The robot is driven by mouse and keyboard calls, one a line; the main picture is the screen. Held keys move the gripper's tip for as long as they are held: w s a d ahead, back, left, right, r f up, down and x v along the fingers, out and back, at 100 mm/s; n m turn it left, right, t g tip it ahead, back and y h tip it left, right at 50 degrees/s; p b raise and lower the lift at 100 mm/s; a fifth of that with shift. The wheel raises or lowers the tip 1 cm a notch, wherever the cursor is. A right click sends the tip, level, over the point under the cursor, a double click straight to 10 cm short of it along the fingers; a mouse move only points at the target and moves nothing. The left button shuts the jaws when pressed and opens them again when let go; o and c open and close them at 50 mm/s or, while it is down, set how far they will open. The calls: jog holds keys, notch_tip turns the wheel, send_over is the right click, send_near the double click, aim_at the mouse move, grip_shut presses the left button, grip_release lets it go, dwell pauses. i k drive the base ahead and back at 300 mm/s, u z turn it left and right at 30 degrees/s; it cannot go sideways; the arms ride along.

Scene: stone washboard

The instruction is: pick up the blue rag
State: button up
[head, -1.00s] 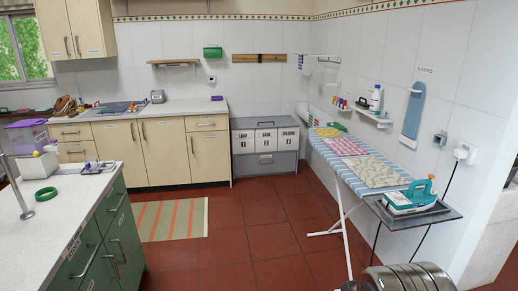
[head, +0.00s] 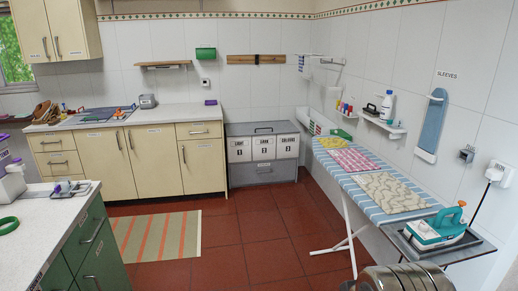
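I cannot make out a blue rag for certain. A small blue-and-white striped cloth (head: 303,66) hangs from a wall rail near the far corner, too small to tell in detail. My gripper is not in view.
An ironing board (head: 350,186) with folded cloths and a teal iron (head: 440,228) runs along the right wall. A green cabinet (head: 95,250) is at front left. A striped rug (head: 158,235) lies before the cream cupboards. The red tiled floor (head: 240,240) between is open.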

aim_at(301, 59)
jog(key=i, duration=5.7)
